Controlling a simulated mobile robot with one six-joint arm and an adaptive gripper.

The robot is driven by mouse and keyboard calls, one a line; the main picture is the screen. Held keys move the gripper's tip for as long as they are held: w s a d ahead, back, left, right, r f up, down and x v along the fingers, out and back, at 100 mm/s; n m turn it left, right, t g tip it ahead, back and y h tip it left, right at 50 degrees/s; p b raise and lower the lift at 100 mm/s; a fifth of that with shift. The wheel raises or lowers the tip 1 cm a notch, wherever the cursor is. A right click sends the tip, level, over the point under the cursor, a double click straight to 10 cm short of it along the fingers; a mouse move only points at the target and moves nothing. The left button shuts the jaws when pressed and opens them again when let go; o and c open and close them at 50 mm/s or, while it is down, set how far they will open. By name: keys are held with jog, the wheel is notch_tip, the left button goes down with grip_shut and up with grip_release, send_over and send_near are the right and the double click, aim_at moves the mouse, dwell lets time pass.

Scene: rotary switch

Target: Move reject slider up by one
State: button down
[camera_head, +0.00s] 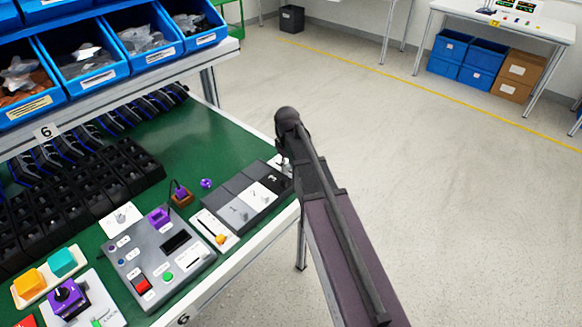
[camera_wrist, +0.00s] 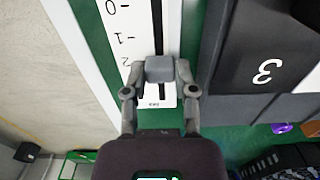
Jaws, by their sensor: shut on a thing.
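My gripper (camera_wrist: 159,76) is shut on a grey slider knob (camera_wrist: 159,68) in the wrist view, with one finger on each side. The knob sits on a white slider panel (camera_wrist: 139,18) with a dark slot and a printed scale showing 0, 1 and 2. The knob is roughly level with the mark 2, near the panel's lower end in this view. A small label at that end is too small to read surely. In the head view my gripper (camera_head: 284,158) is at the table's right end, and my arm hides most of the slider panel there.
A dark grey block marked 3 (camera_wrist: 262,50) stands close beside the slider panel. In the head view, a grey control box (camera_head: 160,255) and a white panel with an orange knob (camera_head: 214,228) lie farther left on the green table (camera_head: 225,142). Open floor lies to the right.

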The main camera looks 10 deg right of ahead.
jog(key=c, duration=0.7)
grip_release()
jog(key=shift+s+d, duration=0.1)
